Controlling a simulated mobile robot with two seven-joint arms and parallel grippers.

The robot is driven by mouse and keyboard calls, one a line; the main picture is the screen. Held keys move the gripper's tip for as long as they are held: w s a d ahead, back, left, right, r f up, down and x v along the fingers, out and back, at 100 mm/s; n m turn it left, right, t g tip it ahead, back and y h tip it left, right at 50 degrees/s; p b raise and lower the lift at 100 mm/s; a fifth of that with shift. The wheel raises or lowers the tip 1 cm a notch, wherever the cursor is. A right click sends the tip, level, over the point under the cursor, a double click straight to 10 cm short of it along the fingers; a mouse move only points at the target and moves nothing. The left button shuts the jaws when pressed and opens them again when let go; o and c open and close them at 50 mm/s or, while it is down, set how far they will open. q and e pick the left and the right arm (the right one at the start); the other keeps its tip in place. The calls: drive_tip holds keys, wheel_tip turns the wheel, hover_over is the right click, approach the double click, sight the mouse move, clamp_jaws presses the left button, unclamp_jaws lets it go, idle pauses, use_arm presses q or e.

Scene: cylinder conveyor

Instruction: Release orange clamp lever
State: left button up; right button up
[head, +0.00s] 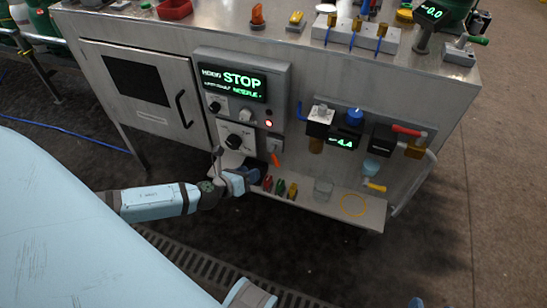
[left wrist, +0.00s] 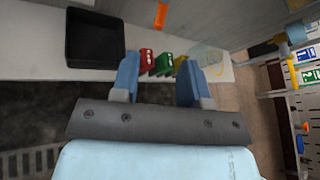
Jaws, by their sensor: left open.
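An orange lever (head: 276,160) hangs at the lower front of the steel cabinet, just above the shelf; an orange piece that looks like it is at the top edge of the left wrist view (left wrist: 161,15). My left gripper (head: 256,177) is beside the shelf, to the left of and below the lever, apart from it. In the left wrist view the fingers (left wrist: 158,78) are spread with nothing gripped between them. Red (left wrist: 146,59), green (left wrist: 164,64) and yellow (left wrist: 180,64) pieces sit beyond the fingertips. My right gripper is not clearly seen.
The shelf (head: 325,204) holds a black bin (left wrist: 95,38), a clear glass (head: 323,188) and a yellow ring (head: 353,204). The control panel (head: 240,95) reads STOP.

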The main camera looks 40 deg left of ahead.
use_arm(q)
drive_tip(key=b+x, duration=0.2)
drive_tip(key=x, duration=1)
drive_tip(key=shift+w, duration=0.15)
use_arm(e)
drive_tip(key=r, duration=0.1)
drive_tip(key=w+a+r+t+y, duration=0.1)
drive_tip(key=a+r+t, duration=0.1)
drive_tip(key=r, duration=0.1)
drive_tip(key=shift+w, duration=0.2)
use_arm(q)
drive_tip(key=shift+d, duration=0.1)
use_arm(e)
drive_tip(key=shift+r, duration=0.15)
use_arm(q)
clamp_jaws()
